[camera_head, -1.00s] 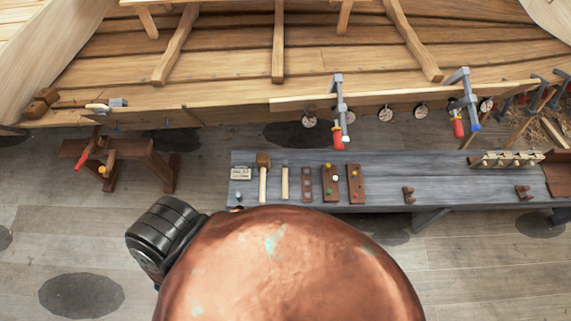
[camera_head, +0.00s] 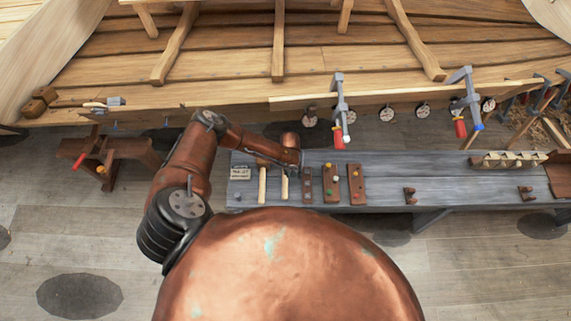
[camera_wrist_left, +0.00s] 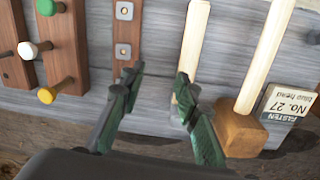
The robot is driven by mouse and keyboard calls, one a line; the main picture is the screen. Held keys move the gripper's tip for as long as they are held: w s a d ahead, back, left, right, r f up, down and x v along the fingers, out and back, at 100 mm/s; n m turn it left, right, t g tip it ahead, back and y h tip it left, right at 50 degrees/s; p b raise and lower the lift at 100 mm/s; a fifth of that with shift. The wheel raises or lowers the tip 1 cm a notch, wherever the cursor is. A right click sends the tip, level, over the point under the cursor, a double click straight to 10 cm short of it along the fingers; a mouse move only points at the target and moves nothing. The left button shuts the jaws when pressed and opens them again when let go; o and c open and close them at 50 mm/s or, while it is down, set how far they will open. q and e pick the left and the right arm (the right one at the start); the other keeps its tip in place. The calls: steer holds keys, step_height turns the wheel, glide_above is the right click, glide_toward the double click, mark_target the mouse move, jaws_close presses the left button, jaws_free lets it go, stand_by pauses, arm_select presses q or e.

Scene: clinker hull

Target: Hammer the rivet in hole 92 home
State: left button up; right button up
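My left gripper (camera_head: 292,158) is over the left part of the grey bench, above the tools. In the left wrist view its dark green fingers (camera_wrist_left: 158,80) are open and apart, with nothing between the tips but bench surface. A slim hammer with a pale handle (camera_wrist_left: 194,40) lies by the right finger, which hides its head; its handle (camera_head: 285,184) also shows in the head view. A wooden mallet (camera_wrist_left: 240,132) lies to its right. Several round discs (camera_head: 387,115) show along the hull's lower plank. I cannot make out hole 92 or its rivet. My right gripper is not in view.
Near the fingers are a brown strip with square plates (camera_wrist_left: 124,30), boards with coloured pegs (camera_wrist_left: 62,50) and a labelled rivet box (camera_wrist_left: 290,104). Clamps (camera_head: 339,105) hang on the hull plank. A sawhorse (camera_head: 110,155) stands left. The bench (camera_head: 385,180) right of the boards is mostly clear.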

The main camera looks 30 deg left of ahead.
arm_select(q)
steer(key=shift+n+y, duration=0.5)
steer(key=shift+n, duration=0.3)
steer(key=a, duration=0.1)
steer(key=w+a+r, duration=0.1)
steer(key=a, duration=0.3)
steer(key=shift+w+a+r, duration=0.25)
steer(key=shift+w+r, duration=0.05)
steer(key=shift+r, duration=0.1)
step_height(320, 180, down, 2)
steer(key=shift+f+b, duration=0.1)
steer(key=shift+b, duration=0.95)
step_height(320, 180, down, 5)
steer(key=b, duration=0.4)
steer(key=shift+s, duration=0.1)
steer(key=shift+f+b, duration=0.35)
steer(key=shift+f, duration=0.55)
jaws_close()
steer(key=shift+r, duration=0.1)
steer(key=shift+r+p, duration=0.5)
steer(key=shift+p, duration=0.1)
